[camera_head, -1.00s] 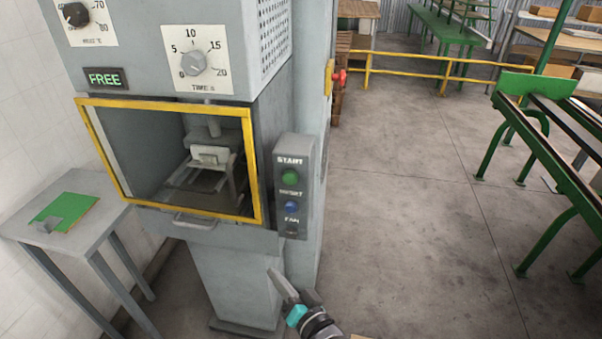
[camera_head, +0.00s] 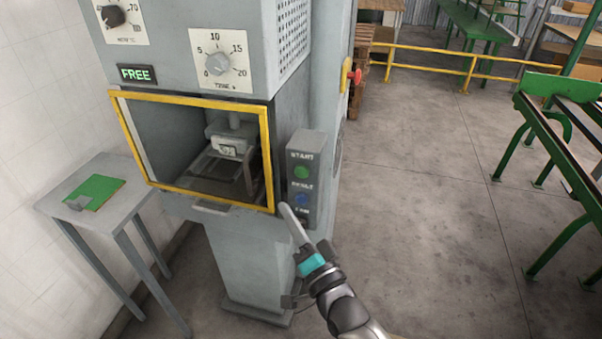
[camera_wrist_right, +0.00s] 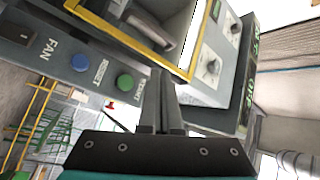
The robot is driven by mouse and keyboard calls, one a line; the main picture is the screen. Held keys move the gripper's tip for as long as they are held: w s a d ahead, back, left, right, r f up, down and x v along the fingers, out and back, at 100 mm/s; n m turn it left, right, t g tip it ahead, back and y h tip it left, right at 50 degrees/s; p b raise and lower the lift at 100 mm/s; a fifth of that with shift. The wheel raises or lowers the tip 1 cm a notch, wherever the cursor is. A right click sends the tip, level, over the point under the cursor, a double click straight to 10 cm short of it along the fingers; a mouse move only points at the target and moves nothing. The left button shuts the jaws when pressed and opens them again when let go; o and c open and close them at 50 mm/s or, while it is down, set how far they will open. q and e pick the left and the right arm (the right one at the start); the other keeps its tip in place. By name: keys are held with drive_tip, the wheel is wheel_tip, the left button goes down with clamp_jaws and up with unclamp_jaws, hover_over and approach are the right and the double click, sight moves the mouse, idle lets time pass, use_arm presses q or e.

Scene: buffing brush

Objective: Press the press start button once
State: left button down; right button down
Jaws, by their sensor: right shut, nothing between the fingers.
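The green start button (camera_head: 301,172) is at the top of the grey control box (camera_head: 318,150) on the press's right side. It also shows in the right wrist view (camera_wrist_right: 125,82), left of my fingers. The blue reset button (camera_head: 301,199) is below it, and the black fan switch is at the bottom. My right gripper (camera_head: 285,208) is shut and empty. In the head view its tip is just below and left of the blue button, by the window's lower right corner. In the wrist view the fingertips (camera_wrist_right: 160,75) appear apart from the green button. My left gripper is out of view.
The press (camera_head: 190,80) has a yellow-framed window, two dials and a display reading FREE (camera_head: 137,74). A small grey table (camera_head: 125,175) with a green board (camera_head: 95,192) stands at left. Open floor (camera_head: 420,220) lies to the right, before green racks.

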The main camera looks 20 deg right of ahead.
drive_tip(key=b, duration=0.3)
approach(295, 169)
drive_tip(key=w+a+r, duration=0.1)
drive_tip(key=w+a, duration=0.2)
drive_tip(key=shift+w+d+r+b, duration=0.2)
drive_tip(key=shift+w+d+b, duration=0.15)
drive_tip(key=shift+w+d, duration=0.25)
drive_tip(key=shift+w, duration=0.15)
idle(1.2)
drive_tip(key=shift+w+d, duration=0.1)
drive_tip(key=shift+w, duration=0.2)
drive_tip(key=shift+w+d+b, duration=0.35)
drive_tip(key=shift+w+b, duration=0.05)
idle(0.8)
idle(0.3)
drive_tip(key=shift+s+a+p, duration=0.55)
drive_tip(key=shift+s+p, duration=0.1)
drive_tip(key=shift+s, duration=0.15)
